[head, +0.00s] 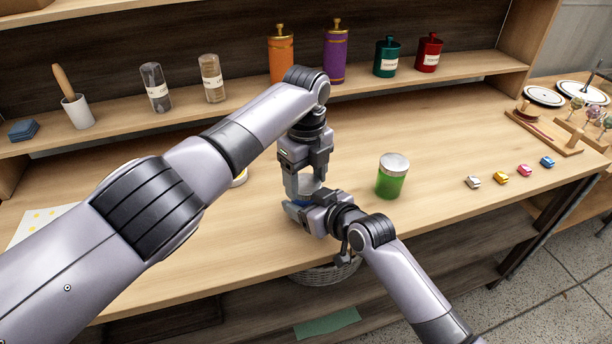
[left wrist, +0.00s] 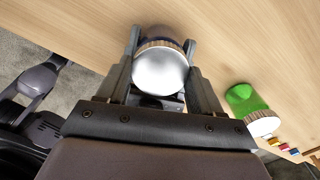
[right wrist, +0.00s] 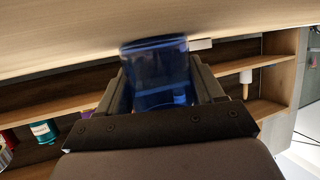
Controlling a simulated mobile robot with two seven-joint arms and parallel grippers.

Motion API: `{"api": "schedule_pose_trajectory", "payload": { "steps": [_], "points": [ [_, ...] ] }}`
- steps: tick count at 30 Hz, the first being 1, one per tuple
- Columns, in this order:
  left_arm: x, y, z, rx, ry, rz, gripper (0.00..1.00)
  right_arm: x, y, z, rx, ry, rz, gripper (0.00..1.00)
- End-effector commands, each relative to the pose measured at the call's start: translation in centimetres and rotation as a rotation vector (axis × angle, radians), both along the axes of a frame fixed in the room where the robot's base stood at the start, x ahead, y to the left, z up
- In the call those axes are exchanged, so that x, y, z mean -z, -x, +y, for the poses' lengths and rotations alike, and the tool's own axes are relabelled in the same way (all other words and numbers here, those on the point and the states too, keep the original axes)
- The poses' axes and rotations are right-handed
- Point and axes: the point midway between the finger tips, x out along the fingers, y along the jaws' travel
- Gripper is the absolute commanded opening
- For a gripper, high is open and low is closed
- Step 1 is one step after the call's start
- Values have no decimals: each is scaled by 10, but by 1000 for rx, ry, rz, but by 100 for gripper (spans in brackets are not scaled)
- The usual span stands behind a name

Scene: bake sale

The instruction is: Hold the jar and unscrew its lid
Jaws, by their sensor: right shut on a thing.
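The blue see-through jar (right wrist: 160,75) is between the fingers of my right gripper (right wrist: 160,80), which is shut on it from the side. In the head view, only a small blue part of the jar (head: 302,203) shows between the grippers. Its round silver lid (left wrist: 160,72) with a ribbed, copper-coloured rim faces the left wrist camera. My left gripper (head: 306,180) points down over the lid, one finger on each side of it. Its fingers look open around the lid, close to the rim; any contact is hard to see.
A green jar with a pale lid (head: 392,176) stands just right of the grippers. Several small coloured blocks (head: 501,177) lie farther right. Bottles and canisters line the back shelf (head: 240,105). A wicker basket (head: 326,272) is below the front edge. The counter's middle back is clear.

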Motion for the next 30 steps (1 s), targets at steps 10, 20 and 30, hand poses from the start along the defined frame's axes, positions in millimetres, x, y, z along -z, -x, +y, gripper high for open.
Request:
{"api": "schedule_pose_trajectory", "payload": {
  "steps": [10, 20, 30],
  "points": [
    [-1, 0, -1, -213, 4, -2, 29, 1, 1, 1, -4, 1, 0, 0],
    [-1, -1, -1, -574, 3, -5, 29, 1, 1, 2, -4, 1, 1, 0],
    [-1, -2, 0, -595, 3, -6, 29, 1, 2, 2, -5, 1, 1, 0]
  ]
}}
